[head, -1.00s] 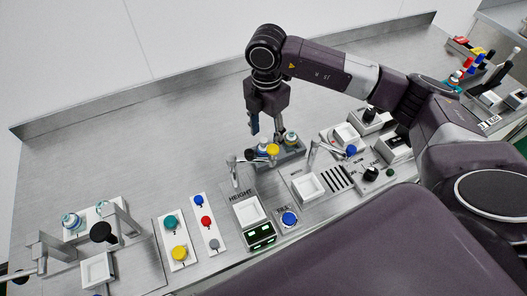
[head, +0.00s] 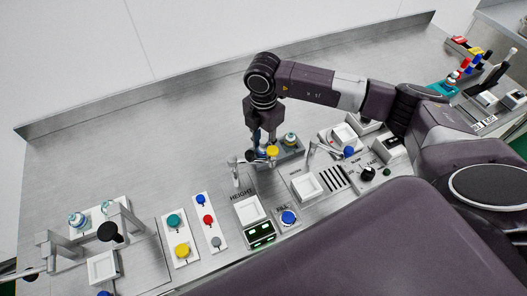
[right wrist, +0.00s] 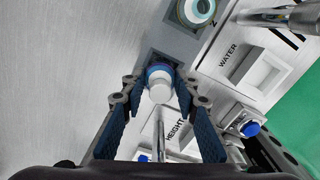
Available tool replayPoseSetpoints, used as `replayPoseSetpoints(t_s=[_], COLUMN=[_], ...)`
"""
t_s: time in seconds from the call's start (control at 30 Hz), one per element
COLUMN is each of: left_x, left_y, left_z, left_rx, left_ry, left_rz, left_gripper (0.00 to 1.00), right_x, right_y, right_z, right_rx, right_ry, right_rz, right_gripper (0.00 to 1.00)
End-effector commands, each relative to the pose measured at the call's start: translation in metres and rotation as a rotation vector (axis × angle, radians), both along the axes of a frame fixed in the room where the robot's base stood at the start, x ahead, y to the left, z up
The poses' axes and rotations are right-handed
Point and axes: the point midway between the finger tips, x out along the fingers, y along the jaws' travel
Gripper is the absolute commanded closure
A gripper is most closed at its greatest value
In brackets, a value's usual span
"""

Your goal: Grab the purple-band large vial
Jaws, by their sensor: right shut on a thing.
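My right gripper (head: 262,136) is low over the grey rack (head: 296,153) on the counter, pointing down. In the right wrist view, its blue-padded fingers (right wrist: 160,92) are on either side of a white-capped vial (right wrist: 159,86) with a blue-purple band and are shut on it. The vial is still at the rack. In the head view it is mostly hidden by the fingers. A second vial with a teal band (right wrist: 198,8) stands in the rack beside it, also seen in the head view (head: 290,139). My left gripper is not in view.
The HEIGHT station (head: 249,210) and the WATER station (right wrist: 254,72) stand nearby. Other vials (head: 77,220) are at the far left. The counter behind the rack is clear.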

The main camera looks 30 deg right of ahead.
Motion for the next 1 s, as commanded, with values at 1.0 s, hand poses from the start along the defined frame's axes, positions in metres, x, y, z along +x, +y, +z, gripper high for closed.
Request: replayPoseSetpoints(t_s=[1.0], left_x=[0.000], left_y=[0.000], left_z=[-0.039], left_rx=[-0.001], left_ry=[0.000], left_rz=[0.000], left_gripper=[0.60], right_x=[0.002], right_y=[0.001], right_z=[0.139], right_rx=[0.002], right_ry=[-0.009], right_rz=[0.001], right_gripper=[0.97])
